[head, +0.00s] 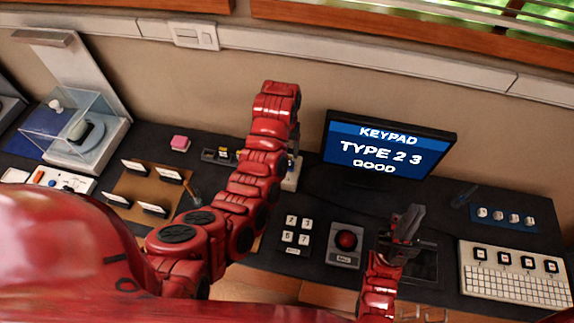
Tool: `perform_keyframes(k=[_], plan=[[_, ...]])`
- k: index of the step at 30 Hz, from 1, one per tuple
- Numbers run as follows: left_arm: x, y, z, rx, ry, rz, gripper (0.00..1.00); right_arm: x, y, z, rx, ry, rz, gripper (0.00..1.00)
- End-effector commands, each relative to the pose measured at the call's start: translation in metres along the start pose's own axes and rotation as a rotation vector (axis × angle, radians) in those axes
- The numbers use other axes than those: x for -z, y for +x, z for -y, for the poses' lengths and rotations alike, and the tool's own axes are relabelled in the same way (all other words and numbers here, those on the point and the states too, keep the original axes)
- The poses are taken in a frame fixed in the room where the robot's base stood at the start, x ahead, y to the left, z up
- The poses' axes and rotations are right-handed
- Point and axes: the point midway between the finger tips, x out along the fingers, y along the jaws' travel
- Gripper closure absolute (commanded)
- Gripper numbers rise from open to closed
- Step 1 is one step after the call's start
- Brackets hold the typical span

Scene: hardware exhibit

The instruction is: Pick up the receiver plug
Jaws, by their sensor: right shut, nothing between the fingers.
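I cannot pick out the receiver plug for sure in the head view. My right gripper (410,218) is shut and empty, above a dark open tray (427,265) to the right of the red button box. My left arm reaches up over the middle of the table. Its gripper is mostly hidden behind the arm, so its jaws cannot be read. A small pale block (292,178) shows partly beside that arm; the arm covers the rest.
A monitor (388,148) reads "KEYPAD TYPE 2 3 GOOD". A keypad (291,236), a red button box (346,243) and a white keyboard (515,275) stand in front.

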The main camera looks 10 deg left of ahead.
Motion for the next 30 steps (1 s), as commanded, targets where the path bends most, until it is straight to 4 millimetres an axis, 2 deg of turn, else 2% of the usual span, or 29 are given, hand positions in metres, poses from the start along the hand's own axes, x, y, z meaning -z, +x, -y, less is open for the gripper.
perform_keyframes(k=[5,9,10,12,16,21,30], plan=[[0.002,0.015,-0.003,0.001,0.001,0.0,0.28,-0.003,-0.015,0.001,0.0,0.0,0.0,1.0],[0.004,0.036,-0.007,0.001,0.002,0.003,0.28,-0.004,-0.023,0.001,0.0,0.0,0.0,1.0],[0.003,0.034,-0.006,0.001,0.0,0.008,0.28,-0.002,-0.013,0.001,0.0,0.0,0.0,1.0],[0.004,0.041,-0.006,0.0,-0.001,0.003,0.28,-0.001,-0.007,0.0,0.0,0.0,-0.001,1.0],[0.003,0.051,-0.007,0.0,0.0,0.003,0.28,-0.001,-0.005,0.0,0.0,0.0,0.0,1.0],[0.004,0.051,-0.007,0.0,0.0,0.0,0.28,-0.001,-0.007,0.0,0.0,0.0,0.0,1.0],[0.004,0.051,-0.007,0.0,0.0,0.0,0.81,-0.001,-0.007,0.0,0.0,0.0,0.0,1.0]])
